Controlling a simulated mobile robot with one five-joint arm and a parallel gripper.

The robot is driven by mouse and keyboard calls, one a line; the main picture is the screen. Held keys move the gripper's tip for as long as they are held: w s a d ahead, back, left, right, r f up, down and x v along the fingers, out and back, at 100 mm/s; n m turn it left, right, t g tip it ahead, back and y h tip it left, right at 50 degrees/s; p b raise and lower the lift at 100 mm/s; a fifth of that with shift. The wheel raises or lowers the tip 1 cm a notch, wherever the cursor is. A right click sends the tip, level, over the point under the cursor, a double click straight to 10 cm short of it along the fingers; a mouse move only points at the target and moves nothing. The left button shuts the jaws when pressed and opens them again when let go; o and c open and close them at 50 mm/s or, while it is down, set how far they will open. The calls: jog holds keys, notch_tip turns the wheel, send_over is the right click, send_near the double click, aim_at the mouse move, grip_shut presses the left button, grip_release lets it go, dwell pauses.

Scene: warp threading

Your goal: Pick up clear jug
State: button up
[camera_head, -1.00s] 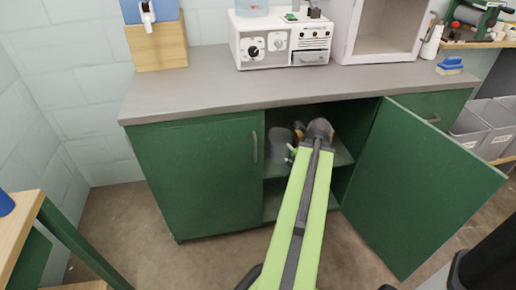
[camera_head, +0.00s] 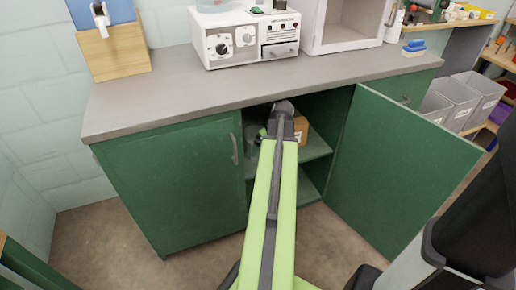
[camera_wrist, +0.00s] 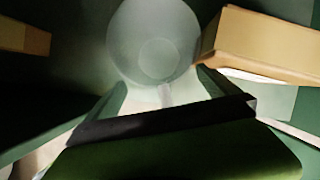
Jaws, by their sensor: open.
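The clear jug (camera_wrist: 152,38) shows in the wrist view as a pale, see-through round shape in the dark cabinet, at the top middle. My gripper (camera_wrist: 165,88) is open, with one finger at each side of the jug's lower part in the picture. I cannot tell whether the fingers touch it or how far ahead it is. In the head view my arm reaches into the open green cabinet (camera_head: 180,185), and its wrist hides most of the shelf contents. The jug is not clearly seen there.
A cardboard box (camera_wrist: 262,42) stands close on the jug's right; it also shows in the head view (camera_head: 301,131). Another brown box (camera_wrist: 24,38) is at the left. The open cabinet door (camera_head: 400,170) stands to the right of my arm. The grey countertop (camera_head: 165,100) is above.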

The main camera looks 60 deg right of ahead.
jog(key=w, duration=0.1)
jog(key=w+d+f+b, duration=0.1)
jog(key=w, duration=0.1)
jog(key=w+d, duration=0.1)
jog(key=shift+w+f, duration=0.25)
jog(key=shift+r, duration=0.2)
jog(key=c, duration=1.2)
